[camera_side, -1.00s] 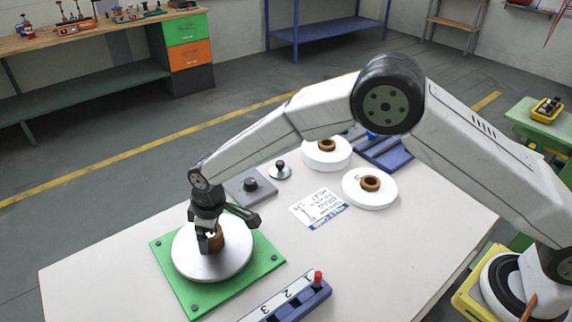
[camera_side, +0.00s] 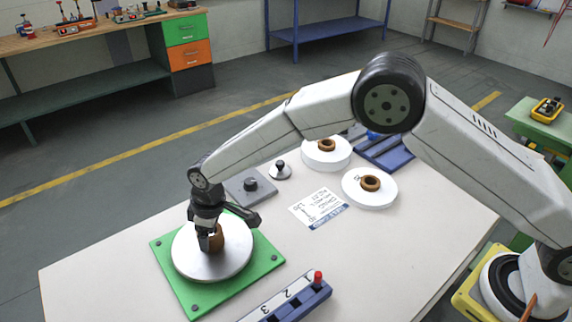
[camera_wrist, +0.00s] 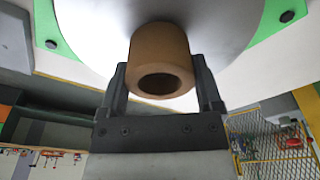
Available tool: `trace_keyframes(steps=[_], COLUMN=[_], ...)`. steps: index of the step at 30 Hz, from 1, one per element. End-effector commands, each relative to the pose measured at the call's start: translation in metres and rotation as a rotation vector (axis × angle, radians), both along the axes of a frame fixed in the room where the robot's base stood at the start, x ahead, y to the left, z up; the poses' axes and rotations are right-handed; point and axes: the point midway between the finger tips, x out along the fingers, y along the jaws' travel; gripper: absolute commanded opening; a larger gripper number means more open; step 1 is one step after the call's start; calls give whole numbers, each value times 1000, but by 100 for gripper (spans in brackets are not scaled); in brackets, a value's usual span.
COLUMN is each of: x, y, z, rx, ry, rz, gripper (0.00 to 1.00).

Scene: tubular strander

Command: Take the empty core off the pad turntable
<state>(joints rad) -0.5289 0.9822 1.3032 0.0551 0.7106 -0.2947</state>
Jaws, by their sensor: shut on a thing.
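The empty core (camera_side: 217,238) is a short brown tube standing on the grey disc of the pad turntable (camera_side: 190,262), which sits on a green plate (camera_side: 196,295). My gripper (camera_side: 210,240) reaches down from above and is shut on the core. In the wrist view the core (camera_wrist: 160,62) sits between the two fingers of my gripper (camera_wrist: 163,80), its open end facing the camera. The turntable disc (camera_wrist: 100,30) shows behind it. I cannot tell whether the core still touches the disc.
A blue rack with numbered slots and a red peg (camera_side: 318,277) lies close to the green plate. Two white discs with brown cores (camera_side: 368,200) (camera_side: 318,160), a printed card (camera_side: 318,208), a grey block (camera_side: 240,192) and a small knobbed weight (camera_side: 281,172) stand farther back. The table's left front is clear.

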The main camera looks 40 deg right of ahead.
Motion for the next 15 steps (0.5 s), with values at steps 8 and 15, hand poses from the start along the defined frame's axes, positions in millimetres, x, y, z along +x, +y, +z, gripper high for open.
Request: trace_keyframes(steps=[8,15], x=[0,-13], y=[0,-6], z=[22,47], rx=[2,3], ry=[-1,0], rz=[1,1], gripper=[26,26])
